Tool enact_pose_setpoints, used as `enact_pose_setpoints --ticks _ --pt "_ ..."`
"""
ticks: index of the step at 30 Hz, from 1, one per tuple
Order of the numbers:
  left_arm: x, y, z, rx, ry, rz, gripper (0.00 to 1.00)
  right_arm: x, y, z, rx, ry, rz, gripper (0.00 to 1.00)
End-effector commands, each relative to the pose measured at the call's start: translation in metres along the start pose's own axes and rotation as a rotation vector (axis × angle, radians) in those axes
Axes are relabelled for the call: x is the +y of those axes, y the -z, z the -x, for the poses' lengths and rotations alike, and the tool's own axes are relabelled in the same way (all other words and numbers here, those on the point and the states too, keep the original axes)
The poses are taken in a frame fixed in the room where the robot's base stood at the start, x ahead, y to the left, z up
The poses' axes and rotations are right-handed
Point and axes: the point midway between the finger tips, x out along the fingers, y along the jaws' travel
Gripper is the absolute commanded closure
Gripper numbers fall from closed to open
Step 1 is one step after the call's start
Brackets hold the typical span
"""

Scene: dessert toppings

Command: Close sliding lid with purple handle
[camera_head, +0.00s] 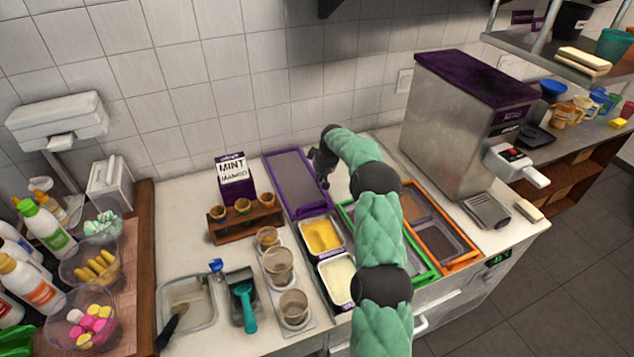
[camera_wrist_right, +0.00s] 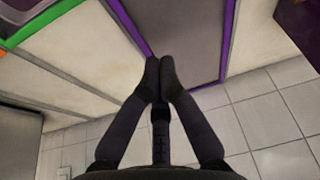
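The purple-framed lid (camera_head: 291,177) is a grey panel lying at the wall end of its counter opening. The yellow tub (camera_head: 322,236) and the cream tub (camera_head: 338,278) in front of it are uncovered. My right gripper (camera_head: 320,178) is at the lid's right edge, its fingertips together. In the right wrist view, the fingertips (camera_wrist_right: 160,75) meet beside the purple rim, over or next to the grey lid panel (camera_wrist_right: 180,35). I cannot tell whether they touch it. My left gripper is not in view.
My right arm covers much of the green-framed opening (camera_head: 430,268). An orange-framed opening (camera_head: 462,262) lies right of it. A steel dispenser (camera_head: 450,125) stands at the back right. A cone rack (camera_head: 245,222) and several cups (camera_head: 278,265) stand left of the lid.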

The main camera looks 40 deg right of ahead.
Motion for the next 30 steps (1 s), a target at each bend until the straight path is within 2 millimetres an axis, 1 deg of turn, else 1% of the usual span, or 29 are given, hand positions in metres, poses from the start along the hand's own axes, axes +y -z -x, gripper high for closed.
enact_pose_setpoints --ticks 5,9,12,21,23,30 --pt "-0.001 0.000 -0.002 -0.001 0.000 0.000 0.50 0.000 -0.001 -0.026 -0.002 0.001 0.000 1.00" --pt "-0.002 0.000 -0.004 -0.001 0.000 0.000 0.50 -0.001 -0.001 -0.050 -0.003 0.002 0.000 1.00" --pt "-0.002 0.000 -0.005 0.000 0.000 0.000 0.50 0.000 -0.001 -0.064 -0.002 0.001 0.000 1.00" --pt "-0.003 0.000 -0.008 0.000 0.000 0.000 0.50 0.000 -0.001 -0.097 0.000 0.000 0.000 1.00" --pt "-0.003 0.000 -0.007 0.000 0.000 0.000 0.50 0.001 -0.003 -0.093 0.000 -0.001 0.000 1.00" --pt "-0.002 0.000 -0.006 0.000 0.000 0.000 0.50 0.001 -0.019 -0.087 -0.002 0.000 -0.001 1.00"
